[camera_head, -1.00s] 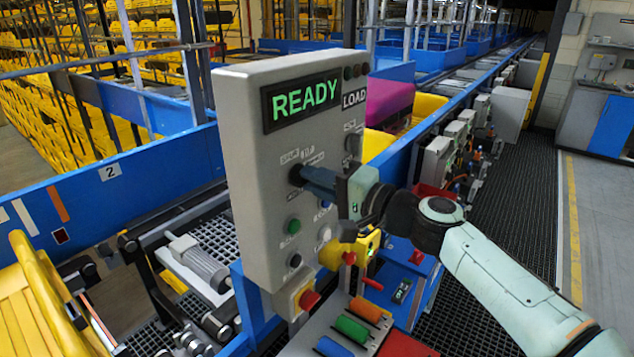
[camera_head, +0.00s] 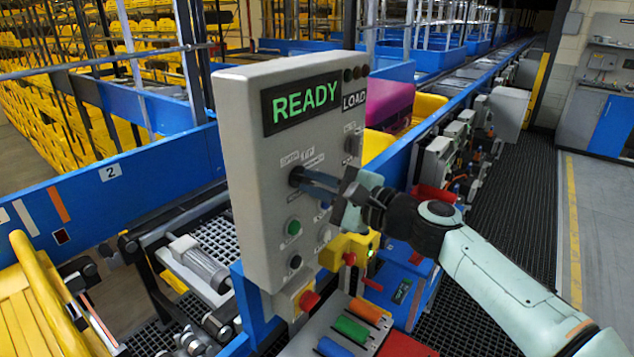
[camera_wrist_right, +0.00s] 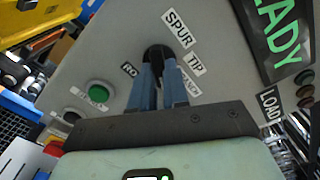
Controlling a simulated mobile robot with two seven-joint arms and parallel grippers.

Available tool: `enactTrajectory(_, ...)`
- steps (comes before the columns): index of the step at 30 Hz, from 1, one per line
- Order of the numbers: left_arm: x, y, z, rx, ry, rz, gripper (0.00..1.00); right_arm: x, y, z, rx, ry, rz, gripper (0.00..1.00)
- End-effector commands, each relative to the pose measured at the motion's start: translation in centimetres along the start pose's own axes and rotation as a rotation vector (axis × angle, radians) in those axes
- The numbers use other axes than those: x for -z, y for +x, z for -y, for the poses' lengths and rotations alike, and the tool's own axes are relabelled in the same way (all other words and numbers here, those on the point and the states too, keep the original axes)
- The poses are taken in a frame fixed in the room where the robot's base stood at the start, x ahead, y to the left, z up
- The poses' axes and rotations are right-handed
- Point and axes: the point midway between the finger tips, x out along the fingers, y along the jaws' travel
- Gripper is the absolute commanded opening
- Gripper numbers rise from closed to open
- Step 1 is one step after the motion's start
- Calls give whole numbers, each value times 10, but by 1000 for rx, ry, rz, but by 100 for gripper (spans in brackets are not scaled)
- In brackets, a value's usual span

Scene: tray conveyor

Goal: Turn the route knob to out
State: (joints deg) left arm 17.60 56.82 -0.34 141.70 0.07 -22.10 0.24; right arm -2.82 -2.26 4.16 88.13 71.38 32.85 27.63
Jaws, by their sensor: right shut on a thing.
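The grey control panel (camera_head: 255,210) shows a lit green READY screen (camera_head: 301,101). A dark round knob (camera_head: 295,177) sits on the panel below the screen; it also shows in the wrist view (camera_wrist_right: 156,52). My right gripper (camera_head: 308,181) is shut on this knob, and its blue fingers (camera_wrist_right: 158,75) cover much of it. Labels SPUR (camera_wrist_right: 178,25) and TIP (camera_wrist_right: 194,64) stand around the knob. A label starting with RO and another are partly hidden. I cannot read "out" anywhere or tell where the knob points. My left gripper is not in view.
Below the knob are a green button (camera_head: 293,227) and a black one (camera_head: 295,262). A yellow box with a red button (camera_head: 306,299) is at the panel's foot. Colored cylinders (camera_head: 350,329) lie on a tray in front. A blue-railed conveyor runs to the back.

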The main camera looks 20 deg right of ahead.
Motion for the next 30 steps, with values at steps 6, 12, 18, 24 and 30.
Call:
enactTrajectory(6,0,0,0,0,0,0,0,0,0,1,3,18,-1,0)
enactTrajectory(12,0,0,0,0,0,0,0,0,0,1,3,20,-1,0)
enactTrajectory(18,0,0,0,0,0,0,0,0,0,1,2,19,-1,40)
enactTrajectory(24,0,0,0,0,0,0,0,0,0,0,1,17,0,40)
enactTrajectory(30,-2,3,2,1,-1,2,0,0,-9,0,2,17,-1,40)
